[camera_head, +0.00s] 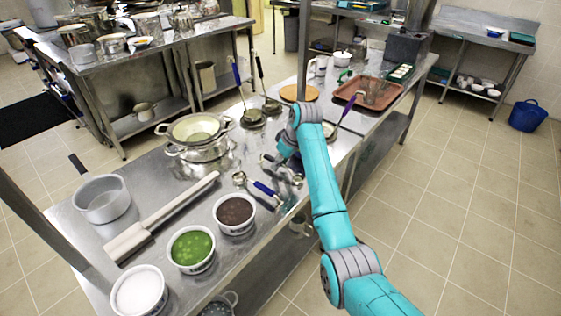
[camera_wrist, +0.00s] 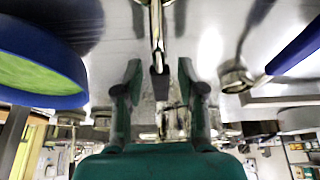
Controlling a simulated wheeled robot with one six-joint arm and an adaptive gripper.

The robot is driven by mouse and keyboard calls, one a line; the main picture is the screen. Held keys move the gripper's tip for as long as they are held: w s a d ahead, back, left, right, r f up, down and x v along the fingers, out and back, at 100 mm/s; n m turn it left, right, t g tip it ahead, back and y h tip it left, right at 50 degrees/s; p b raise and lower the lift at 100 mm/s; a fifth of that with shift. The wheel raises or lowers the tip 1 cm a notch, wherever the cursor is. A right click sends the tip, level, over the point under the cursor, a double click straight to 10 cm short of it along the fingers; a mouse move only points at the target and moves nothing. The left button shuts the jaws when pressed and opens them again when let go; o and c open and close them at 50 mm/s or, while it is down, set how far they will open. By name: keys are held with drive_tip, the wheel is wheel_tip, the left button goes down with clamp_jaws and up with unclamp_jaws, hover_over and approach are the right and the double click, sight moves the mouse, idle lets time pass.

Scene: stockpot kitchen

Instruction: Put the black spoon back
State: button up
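My gripper (camera_wrist: 160,92) is low over the near table, with its two fingers apart. A metal shaft with a dark end (camera_wrist: 157,35) lies between and ahead of the fingers, with gaps on both sides; it looks like a spoon, probably the black one. In the head view my gripper (camera_head: 286,172) is partly hidden by my arm, and a metal utensil (camera_head: 268,159) shows beside it. A blue-handled spoon (camera_head: 264,188) lies just in front. A black-handled ladle (camera_head: 260,70) stands upright farther back, beside a blue-handled ladle (camera_head: 237,75).
Bowls of dark (camera_head: 236,213), green (camera_head: 192,248) and white (camera_head: 139,292) contents line the near edge. A purple-handled utensil (camera_head: 349,106) and brown tray (camera_head: 368,94) are behind my arm.

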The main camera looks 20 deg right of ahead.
drive_tip(key=v, duration=1.2)
drive_tip(key=shift+r, duration=0.15)
drive_tip(key=shift+w, duration=0.1)
